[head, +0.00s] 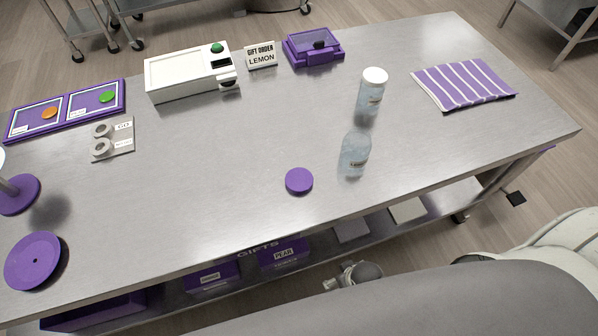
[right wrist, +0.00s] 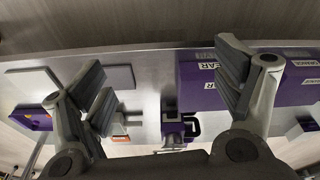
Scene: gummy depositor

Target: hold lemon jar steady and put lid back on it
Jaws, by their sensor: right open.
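Two clear labelled jars stand upright on the metal table, right of centre in the head view. The far jar (head: 371,97) has a white lid (head: 375,76) on top. The near jar (head: 355,158) has no coloured lid on it. Its label is too small to read surely. A round purple disc (head: 299,181), like a lid, lies flat on the table left of the near jar. My right gripper (right wrist: 165,82) is open and empty in the right wrist view, with shelf items beyond it. My left gripper is not in view.
The table (head: 230,150) is clear around the jars. A striped cloth (head: 464,84) lies right. A white machine (head: 190,72), a "LEMON" sign (head: 261,57) and a purple box (head: 313,48) stand at the back. Purple boxes (head: 285,255) sit on the shelf below.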

